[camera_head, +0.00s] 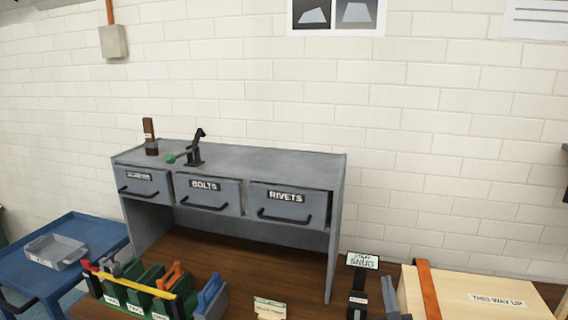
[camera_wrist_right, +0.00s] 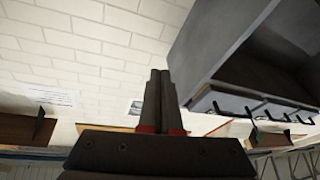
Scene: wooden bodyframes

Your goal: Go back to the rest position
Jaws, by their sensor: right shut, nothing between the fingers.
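My left gripper is in neither view.
A grey drawer cabinet (camera_head: 250,163) stands on the brown bench (camera_head: 255,253). In front are a tool caddy (camera_head: 150,295), a sign stand (camera_head: 361,262) and a wooden crate (camera_head: 470,290). A blue cart (camera_head: 95,237) with a grey tray (camera_head: 56,250) stands left.

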